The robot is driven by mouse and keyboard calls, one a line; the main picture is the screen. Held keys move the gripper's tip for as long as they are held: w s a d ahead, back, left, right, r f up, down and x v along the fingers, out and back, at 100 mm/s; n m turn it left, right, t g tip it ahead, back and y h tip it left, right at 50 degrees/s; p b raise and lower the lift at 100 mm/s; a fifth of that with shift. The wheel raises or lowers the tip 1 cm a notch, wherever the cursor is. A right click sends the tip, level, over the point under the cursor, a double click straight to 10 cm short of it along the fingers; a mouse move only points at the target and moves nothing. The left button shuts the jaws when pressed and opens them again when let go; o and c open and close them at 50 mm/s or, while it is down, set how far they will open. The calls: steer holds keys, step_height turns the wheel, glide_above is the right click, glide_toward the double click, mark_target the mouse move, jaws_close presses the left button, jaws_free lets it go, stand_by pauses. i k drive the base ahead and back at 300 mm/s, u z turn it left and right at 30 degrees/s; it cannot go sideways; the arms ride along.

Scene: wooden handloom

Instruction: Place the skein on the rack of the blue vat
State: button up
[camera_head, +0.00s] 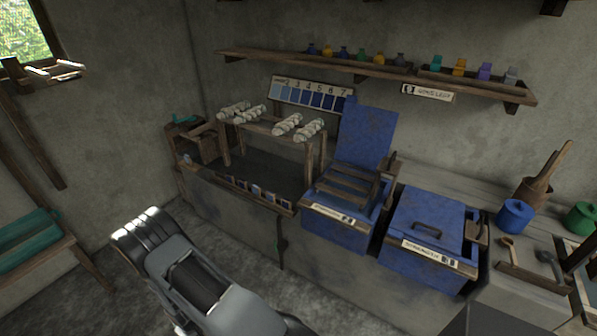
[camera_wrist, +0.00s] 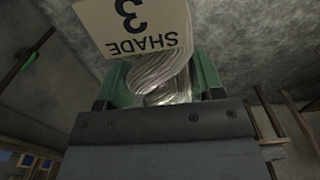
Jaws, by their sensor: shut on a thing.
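My gripper (camera_wrist: 157,92) is shut on a pale, twisted skein (camera_wrist: 165,72), seen in the wrist view between its green fingers. A cream tag reading "SHADE 3" (camera_wrist: 135,25) shows at the skein and covers part of it. In the head view, my arm (camera_head: 205,280) is at the lower left, in front of the bench and apart from the vats. The open blue vat (camera_head: 338,228) has its lid (camera_head: 368,135) raised behind it. A dark slatted wooden rack (camera_head: 350,185) lies across its top, with nothing visible on it.
A second blue vat (camera_head: 425,222) with its lid shut stands to the right. Several pale skeins lie on a wooden stand (camera_head: 265,127) left of the open vat, below a numbered shade chart (camera_head: 312,93). A wall shelf (camera_head: 380,70) holds small coloured pots.

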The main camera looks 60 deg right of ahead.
mark_target(337, 178)
steer(key=i, duration=1.4)
steer(key=z, duration=3)
